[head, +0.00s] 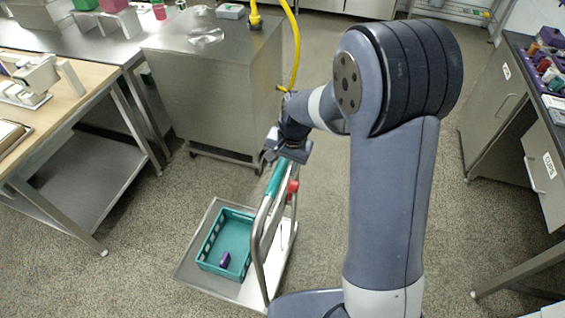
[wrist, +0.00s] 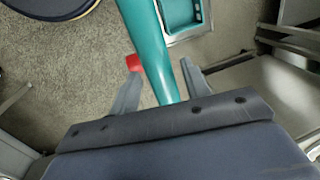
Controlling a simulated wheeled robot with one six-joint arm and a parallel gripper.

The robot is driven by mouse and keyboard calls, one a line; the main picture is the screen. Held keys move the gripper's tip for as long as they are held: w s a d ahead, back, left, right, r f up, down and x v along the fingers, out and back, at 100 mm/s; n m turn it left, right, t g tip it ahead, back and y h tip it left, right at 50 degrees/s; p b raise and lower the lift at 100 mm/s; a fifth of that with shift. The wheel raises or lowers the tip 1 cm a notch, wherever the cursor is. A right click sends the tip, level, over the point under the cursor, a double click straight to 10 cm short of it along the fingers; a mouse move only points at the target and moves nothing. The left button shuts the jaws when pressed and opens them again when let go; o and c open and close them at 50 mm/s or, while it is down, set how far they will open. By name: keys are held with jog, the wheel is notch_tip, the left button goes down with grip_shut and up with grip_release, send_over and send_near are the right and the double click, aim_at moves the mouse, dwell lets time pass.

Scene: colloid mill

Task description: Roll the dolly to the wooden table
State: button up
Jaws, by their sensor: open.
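The dolly (head: 190,268) is a low steel platform on the floor at lower centre in the head view. Its upright handle frame carries a teal grip bar (head: 276,181) and a red part (head: 293,187). My gripper (head: 277,152) is at the upper end of the grip bar. In the wrist view, the teal bar (wrist: 150,50) passes between the two open fingers of my gripper (wrist: 161,72); the fingers stand apart on either side of it. The wooden table (head: 82,97) is at the left, with a pale wood top and steel legs.
A teal crate (head: 235,213) with a purple block (head: 224,260) sits on the dolly. A steel cabinet (head: 205,90) stands behind the dolly, with a yellow hose (head: 297,50) hanging beside it. Drawers and a dark counter are at right. Floor (head: 140,225) between dolly and table is clear.

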jog(key=shift+f, duration=0.1)
jog(key=shift+c, duration=0.6)
grip_shut()
